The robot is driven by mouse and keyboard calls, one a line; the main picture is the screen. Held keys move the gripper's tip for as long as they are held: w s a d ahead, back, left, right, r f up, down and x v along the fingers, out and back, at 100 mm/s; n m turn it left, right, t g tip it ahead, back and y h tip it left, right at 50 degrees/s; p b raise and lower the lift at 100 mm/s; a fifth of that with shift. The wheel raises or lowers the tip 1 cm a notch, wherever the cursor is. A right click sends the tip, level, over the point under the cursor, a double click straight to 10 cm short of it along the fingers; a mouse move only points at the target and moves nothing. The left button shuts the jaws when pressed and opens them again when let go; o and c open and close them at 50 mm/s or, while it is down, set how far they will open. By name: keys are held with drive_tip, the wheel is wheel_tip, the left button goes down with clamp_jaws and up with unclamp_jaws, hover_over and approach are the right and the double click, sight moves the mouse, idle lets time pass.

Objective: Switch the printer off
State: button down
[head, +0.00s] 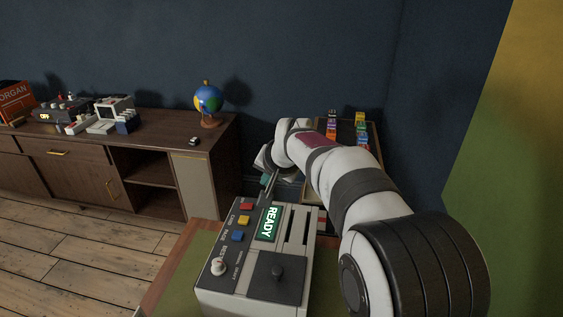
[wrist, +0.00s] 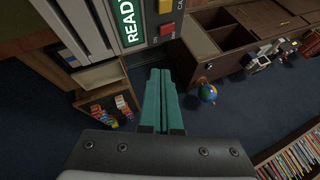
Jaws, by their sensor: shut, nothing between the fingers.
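The printer (head: 259,262) is a grey box with a dark top panel, at the bottom centre of the head view. Its green display (head: 267,224) reads READY. Left of the display stand a red button (head: 245,206), a yellow button (head: 243,220) and a blue button (head: 238,236). The wrist view shows the display (wrist: 130,20), the red button (wrist: 166,29) and part of the yellow button (wrist: 165,6). My gripper (wrist: 160,72) is shut and empty, its teal fingers side by side. The tips appear close to the printer's red-button end; I cannot tell whether they touch it.
The printer stands on a green-topped table (head: 170,290). A wooden cabinet (head: 160,150) along the back wall carries a globe (head: 208,98), a small dark device (head: 62,113) and other items. Small coloured items (head: 361,125) stand on a shelf behind my arm. Wooden floor lies open at left.

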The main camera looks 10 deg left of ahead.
drive_tip(key=t+y, duration=0.1)
hover_over(251, 208)
drive_tip(key=f, duration=0.1)
drive_tip(key=shift+w+a, duration=0.1)
drive_tip(key=shift+a, duration=0.1)
drive_tip(key=shift+f, duration=0.1)
drive_tip(key=shift+d+f, duration=0.2)
drive_tip(key=shift+f, duration=4.2)
drive_tip(key=shift+f, duration=0.35)
drive_tip(key=shift+f, duration=0.3)
drive_tip(key=shift+r, duration=0.2)
drive_tip(key=shift+r, duration=0.5)
